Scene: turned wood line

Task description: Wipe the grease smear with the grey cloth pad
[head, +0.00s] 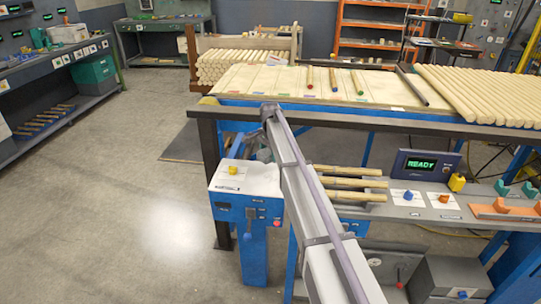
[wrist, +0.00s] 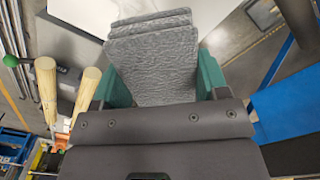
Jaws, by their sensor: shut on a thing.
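My gripper (wrist: 162,78) shows in the wrist view with its two green fingers on either side of a grey cloth pad (wrist: 152,60). It is shut on the pad, which has a ribbed, textured face. Further grey layers show past the pad's far edge; I cannot tell whether they are separate pads. In the head view my arm reaches away from the bottom, and the gripper and pad cannot be made out behind it. I cannot pick out the grease smear in either view.
A white-topped blue control stand (head: 246,178) with a yellow button is just left of my arm. Wooden rods (head: 348,183) lie right of it, beside a READY display (head: 421,165). A long table (head: 240,83) stands beyond. Two wooden handles (wrist: 47,88) show left in the wrist view.

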